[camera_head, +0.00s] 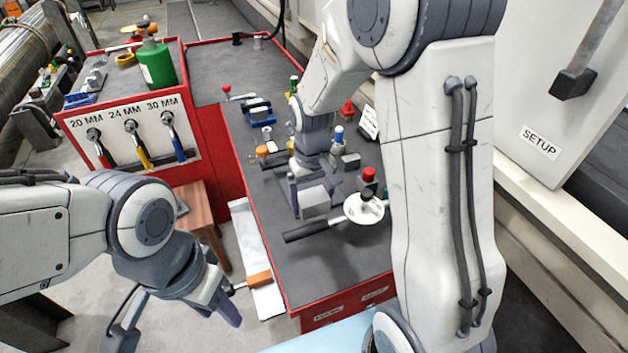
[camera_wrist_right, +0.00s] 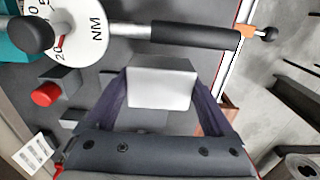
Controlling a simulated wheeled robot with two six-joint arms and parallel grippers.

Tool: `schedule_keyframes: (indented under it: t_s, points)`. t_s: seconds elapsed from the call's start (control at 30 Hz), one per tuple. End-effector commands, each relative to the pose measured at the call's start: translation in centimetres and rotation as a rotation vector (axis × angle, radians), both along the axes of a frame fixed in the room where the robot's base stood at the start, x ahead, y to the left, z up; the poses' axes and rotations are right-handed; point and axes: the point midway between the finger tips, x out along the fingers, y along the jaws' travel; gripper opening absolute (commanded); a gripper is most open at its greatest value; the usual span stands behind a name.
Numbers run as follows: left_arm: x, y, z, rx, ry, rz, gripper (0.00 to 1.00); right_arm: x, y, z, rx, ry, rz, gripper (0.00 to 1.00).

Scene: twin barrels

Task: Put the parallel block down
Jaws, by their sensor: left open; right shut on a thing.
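The parallel block (camera_head: 314,202) is a plain light-grey metal block over the dark top of the red bench. My right gripper (camera_head: 312,188) is shut on it, with one finger on each side. In the right wrist view the block (camera_wrist_right: 160,88) sits between the two dark fingers (camera_wrist_right: 168,103). Its underside is hidden, so I cannot tell whether it touches the bench top. My left gripper (camera_head: 178,318) is open and empty, low at the left, away from the block and off the bench's front left side.
A torque wrench with a white dial (camera_head: 362,209) and dark handle (camera_head: 305,230) lies just in front of the block. A red-topped piece (camera_head: 369,175), small grey blocks (camera_head: 351,161) and bottles stand behind. The bench top's front (camera_head: 335,265) is clear.

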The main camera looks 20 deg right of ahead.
Motion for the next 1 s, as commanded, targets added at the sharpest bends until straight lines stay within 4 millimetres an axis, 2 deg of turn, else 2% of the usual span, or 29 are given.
schedule_keyframes:
  t_s: [0.13, 0.43, 0.63, 1.0]
  points:
    - [0.0, 0.0, -0.4, 0.000, 0.000, 0.000, 0.47, 0.0, 0.0, -2.3, 0.000, -0.001, 0.000, 0.00]
    - [0.0, 0.0, -0.6, 0.000, 0.000, 0.000, 0.47, 0.1, 0.0, -4.2, 0.000, -0.003, 0.000, 0.00]
    - [0.0, 0.0, -1.0, 0.000, 0.000, 0.000, 0.47, 0.1, 0.0, -6.7, 0.000, -0.001, 0.000, 0.00]
    - [0.0, 0.0, -1.1, 0.000, 0.000, 0.000, 0.47, 0.1, 0.0, -7.2, 0.000, -0.005, 0.000, 0.00]
